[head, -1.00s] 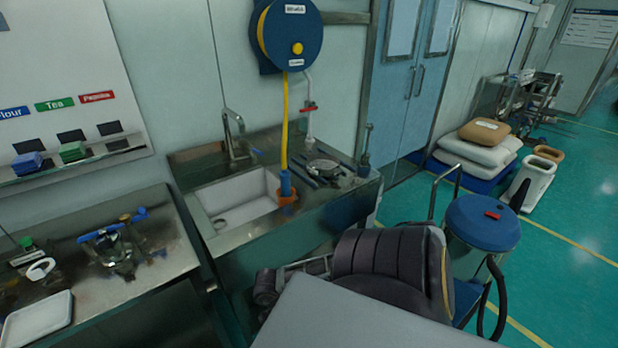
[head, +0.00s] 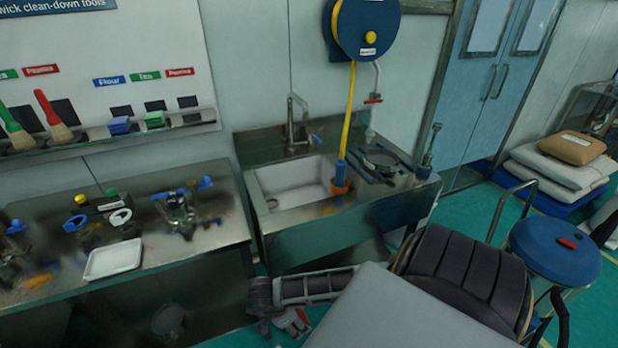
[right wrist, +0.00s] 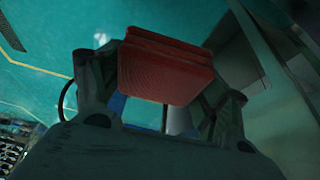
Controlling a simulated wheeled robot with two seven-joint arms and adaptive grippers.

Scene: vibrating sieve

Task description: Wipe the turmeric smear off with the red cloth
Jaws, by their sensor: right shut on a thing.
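The red cloth (right wrist: 165,68), a folded ribbed pad, is between the fingers of my right gripper (right wrist: 160,85) in the right wrist view. The gripper is shut on it. In the head view my right gripper (head: 294,322) is low in front of the sink, with a bit of red showing, partly cut off by my arm. An orange-yellow patch (head: 38,281), which looks like the turmeric smear, lies on the left steel bench, well left of the gripper. My left gripper is out of view.
The steel bench (head: 215,236) holds a white tray (head: 113,260), blue-handled clamps (head: 180,210) and small coloured-capped items. A sink (head: 293,183) stands to its right. A blue-lidded bin (head: 556,248) is at right. Brushes (head: 52,115) sit on the wall shelf.

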